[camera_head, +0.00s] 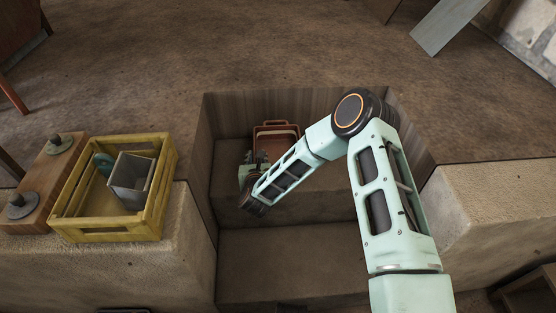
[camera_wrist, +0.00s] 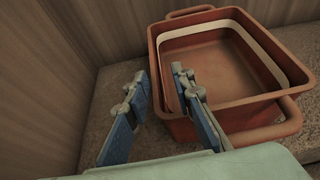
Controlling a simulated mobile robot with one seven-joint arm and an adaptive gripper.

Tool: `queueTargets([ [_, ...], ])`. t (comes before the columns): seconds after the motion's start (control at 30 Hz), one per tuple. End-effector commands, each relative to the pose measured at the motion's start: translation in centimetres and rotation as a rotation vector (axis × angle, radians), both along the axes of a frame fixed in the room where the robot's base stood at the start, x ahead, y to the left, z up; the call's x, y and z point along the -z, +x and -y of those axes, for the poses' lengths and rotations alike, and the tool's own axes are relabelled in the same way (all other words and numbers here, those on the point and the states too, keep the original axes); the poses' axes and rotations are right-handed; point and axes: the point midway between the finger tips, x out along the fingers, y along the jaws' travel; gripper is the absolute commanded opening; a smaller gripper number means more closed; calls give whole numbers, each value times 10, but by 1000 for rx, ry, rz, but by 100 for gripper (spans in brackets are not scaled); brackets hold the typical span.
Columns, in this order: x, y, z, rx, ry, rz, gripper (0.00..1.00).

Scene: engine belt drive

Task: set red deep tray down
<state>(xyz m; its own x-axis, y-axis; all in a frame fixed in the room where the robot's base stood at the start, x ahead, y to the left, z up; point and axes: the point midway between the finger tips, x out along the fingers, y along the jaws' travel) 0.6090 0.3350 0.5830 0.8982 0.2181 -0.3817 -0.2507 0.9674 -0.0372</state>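The red deep tray (camera_wrist: 215,110) is reddish-brown with a cream band inside and looped handles. It sits upright and appears empty in the wrist view. In the head view the tray (camera_head: 276,127) rests at the back of the recessed stone step, partly hidden by my arm. My gripper (camera_wrist: 162,72) is at the tray's left side, its two blue-grey fingers apart. The left finger is outside the tray, and the right finger overlaps its left rim. Whether either finger touches the rim cannot be told.
Wooden panels (camera_wrist: 100,35) enclose the recess close to the gripper's left. A yellow crate (camera_head: 105,232) holding a grey box (camera_head: 131,181) stands on the left ledge, beside a wooden block (camera_head: 35,205) with knobs. The lower step (camera_head: 290,265) is clear.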

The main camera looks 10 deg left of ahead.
Motion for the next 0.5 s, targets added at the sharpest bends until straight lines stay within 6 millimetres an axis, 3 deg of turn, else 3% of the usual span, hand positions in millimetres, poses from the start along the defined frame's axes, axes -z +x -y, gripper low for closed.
queueTargets([
  [0.5, 16, 47, -19, 0, -1, -1, 22],
])
